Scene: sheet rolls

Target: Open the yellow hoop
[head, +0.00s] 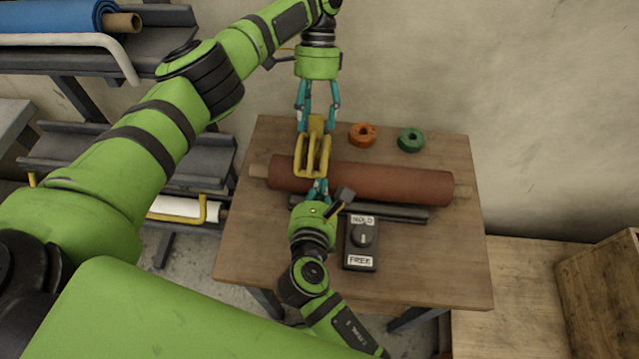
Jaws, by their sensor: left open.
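The yellow hoop (312,168) stands across a reddish-brown roll (385,183) on the wooden table. Its upper end shows between the fingers of my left gripper (318,112), which comes down from above. The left fingers are apart, one on each side of that end; whether they touch it I cannot tell. My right gripper (319,187) is at the lower side of the roll, close below the hoop. Its fingertips are small and partly hidden, so I cannot tell whether they are open or hold anything.
A black box (361,258) with a knob and HOLD and FREE labels stands right of my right gripper. A dark cradle (405,213) lies under the roll. Orange (362,134) and green (411,140) rings lie at the back. A shelf rack (125,160) stands left. The table's right front is clear.

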